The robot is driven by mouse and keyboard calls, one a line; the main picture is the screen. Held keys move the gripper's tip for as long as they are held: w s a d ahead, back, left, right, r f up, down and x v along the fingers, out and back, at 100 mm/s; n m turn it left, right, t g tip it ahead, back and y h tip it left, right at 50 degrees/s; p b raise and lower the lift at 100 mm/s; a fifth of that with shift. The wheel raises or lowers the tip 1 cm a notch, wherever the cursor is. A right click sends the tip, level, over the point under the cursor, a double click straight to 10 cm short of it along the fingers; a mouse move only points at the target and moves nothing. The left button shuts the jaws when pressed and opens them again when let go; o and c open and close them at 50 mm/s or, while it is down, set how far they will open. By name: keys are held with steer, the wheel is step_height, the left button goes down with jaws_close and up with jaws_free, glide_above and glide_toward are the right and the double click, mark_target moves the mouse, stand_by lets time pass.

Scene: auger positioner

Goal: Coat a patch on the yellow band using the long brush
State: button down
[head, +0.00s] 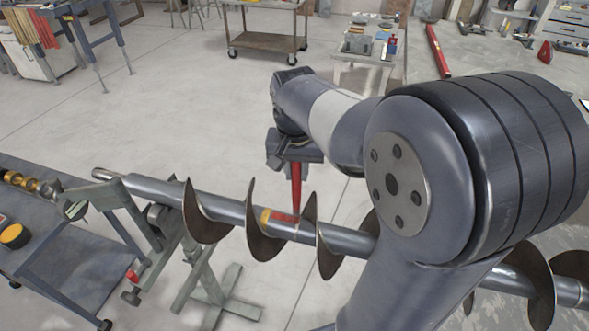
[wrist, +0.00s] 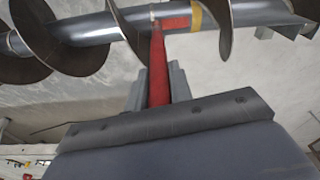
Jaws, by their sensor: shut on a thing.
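My gripper (head: 296,160) is shut on the long brush (head: 296,186), a red tapered handle pointing down at the auger shaft (head: 345,238). In the wrist view the brush (wrist: 159,78) stands between the fingers of my gripper (wrist: 158,88), and its pale tip overlaps the shaft. The tip looks at or very near the surface; I cannot tell firm contact. The yellow band (head: 265,216) circles the shaft between two flights. A red patch (head: 283,217) lies beside it, between band and brush tip. Both also show in the wrist view, band (wrist: 196,18) and patch (wrist: 175,22).
Thin curved flights (head: 263,232) stand out from the shaft on both sides of the brush. A green-grey stand (head: 148,225) holds the shaft's left end. A cart (head: 60,235) with a yellow-topped round container (head: 15,236) stands at the left. Open floor lies behind.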

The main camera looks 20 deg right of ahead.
steer(key=r+p, duration=0.1)
steer(key=r, duration=0.1)
steer(key=r+p, duration=0.1)
steer(key=shift+w+a+r, duration=0.1)
steer(key=shift+a+r, duration=0.1)
steer(key=shift+r, duration=0.15)
step_height(320, 180, up, 2)
steer(key=shift+d+r+p, duration=0.1)
steer(key=shift+r+p, duration=0.05)
steer(key=shift+p, duration=0.85)
steer(key=shift+r, duration=0.95)
